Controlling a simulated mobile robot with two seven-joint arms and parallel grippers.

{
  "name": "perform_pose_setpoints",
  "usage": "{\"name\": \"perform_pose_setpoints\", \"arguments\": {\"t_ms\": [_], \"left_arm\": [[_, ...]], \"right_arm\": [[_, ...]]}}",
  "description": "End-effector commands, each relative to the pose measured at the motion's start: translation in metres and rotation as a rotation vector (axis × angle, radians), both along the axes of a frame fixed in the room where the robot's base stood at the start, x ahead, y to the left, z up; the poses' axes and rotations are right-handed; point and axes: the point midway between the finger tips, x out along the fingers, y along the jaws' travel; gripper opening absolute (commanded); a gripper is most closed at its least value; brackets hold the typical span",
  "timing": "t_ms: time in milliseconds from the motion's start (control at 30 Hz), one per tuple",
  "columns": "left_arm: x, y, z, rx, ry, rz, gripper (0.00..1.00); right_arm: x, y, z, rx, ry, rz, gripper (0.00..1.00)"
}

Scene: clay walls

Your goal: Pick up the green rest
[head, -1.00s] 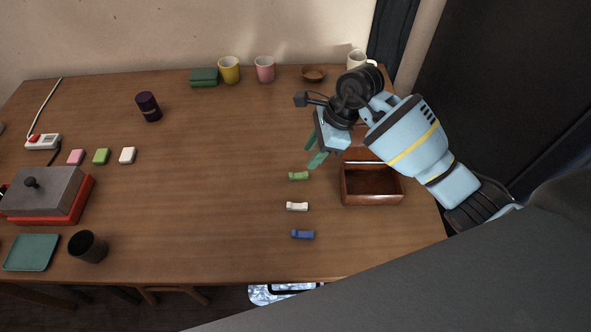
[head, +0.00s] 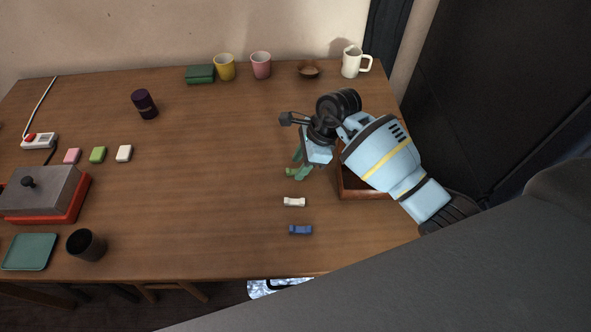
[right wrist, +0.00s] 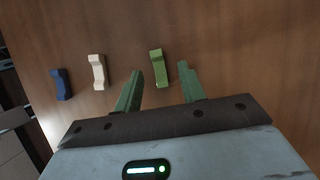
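The green rest (head: 293,173) lies on the table at the top of a short column of rests, partly behind my right gripper's fingers. My right gripper (head: 299,164) is open and close to it. In the right wrist view the green rest (right wrist: 159,67) lies beyond and between the two green fingertips (right wrist: 160,75), with nothing gripped. A white rest (head: 294,202) and a blue rest (head: 301,230) lie nearer the front edge; the white rest (right wrist: 97,71) and blue rest (right wrist: 62,84) also show left in the wrist view. My left gripper is out of view.
A wooden box (head: 350,184) stands right of the rests, partly under my right arm. A white mug (head: 351,62), brown bowl (head: 308,69), pink cup (head: 261,65) and yellow cup (head: 225,67) line the back. The table's middle is clear.

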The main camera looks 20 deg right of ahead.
Motion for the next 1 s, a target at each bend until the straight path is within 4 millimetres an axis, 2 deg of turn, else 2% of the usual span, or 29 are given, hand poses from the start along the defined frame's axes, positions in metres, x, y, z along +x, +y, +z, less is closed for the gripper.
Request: {"name": "perform_pose_setpoints", "arguments": {"t_ms": [100,333,600,667,1000], "left_arm": [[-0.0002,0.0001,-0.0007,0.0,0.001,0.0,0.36],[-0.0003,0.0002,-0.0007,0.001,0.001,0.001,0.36],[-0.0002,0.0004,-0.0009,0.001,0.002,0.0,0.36],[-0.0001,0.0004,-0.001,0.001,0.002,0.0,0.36],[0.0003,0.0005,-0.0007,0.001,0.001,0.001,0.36]], "right_arm": [[0.0,0.0031,-0.0082,0.0,0.002,0.0,0.4],[0.0002,0.0029,-0.0089,-0.001,0.0,0.0,0.4],[0.0003,0.003,-0.0085,-0.001,0.0,0.0,0.06],[0.0003,0.003,-0.0085,-0.001,0.0,0.0,0.0],[0.0011,0.0028,-0.0037,-0.001,-0.002,0.0,0.0]]}}
